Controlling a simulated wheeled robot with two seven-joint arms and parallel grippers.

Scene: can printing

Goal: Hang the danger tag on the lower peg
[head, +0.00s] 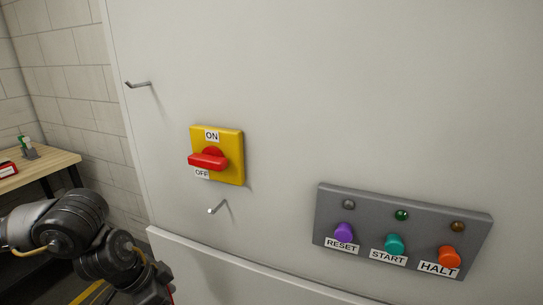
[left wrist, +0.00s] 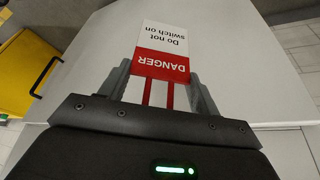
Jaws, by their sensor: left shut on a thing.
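The danger tag (left wrist: 163,48) is a white and red card reading "DANGER Do not switch on", upside down in the left wrist view. My left gripper (left wrist: 160,88) is shut on the tag's red-striped end, and the printed part sticks out beyond the fingers. In the head view my left arm is at the bottom left, with its gripper mostly cut off by the bottom edge. The lower peg (head: 218,208) is a bare metal hook on the pale panel, below the yellow switch and up and right of my left arm. My right gripper is not in view.
An upper peg (head: 138,85) juts from the panel's upper left. The yellow switch (head: 231,157) has a red handle (head: 208,160). A grey button box (head: 403,228) is at right. A wooden table (head: 58,162) stands left. The panel around the lower peg is clear.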

